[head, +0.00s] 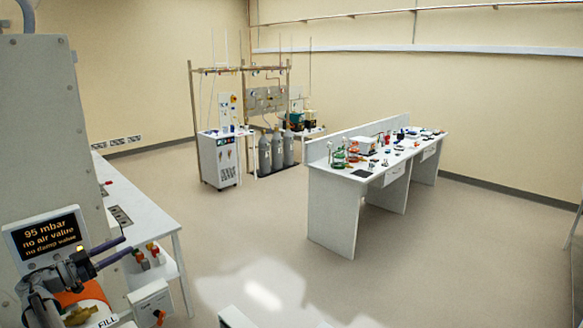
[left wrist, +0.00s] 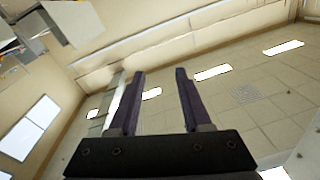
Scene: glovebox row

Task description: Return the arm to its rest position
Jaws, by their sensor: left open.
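My left gripper (head: 128,245) is at the lower left of the head view, in front of the display panel. Its two dark purple fingers are apart, with nothing between them. In the left wrist view the open fingers (left wrist: 160,75) point out into the room, and only floor and wall show beyond them. My right gripper is in neither view.
A display panel (head: 46,237) with amber text reading 95 mbar stands close at the left. A white side table (head: 140,208) is beside it. A lab bench (head: 333,208) with glassware and a gas cylinder rack (head: 265,153) stand farther off. Open floor lies between.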

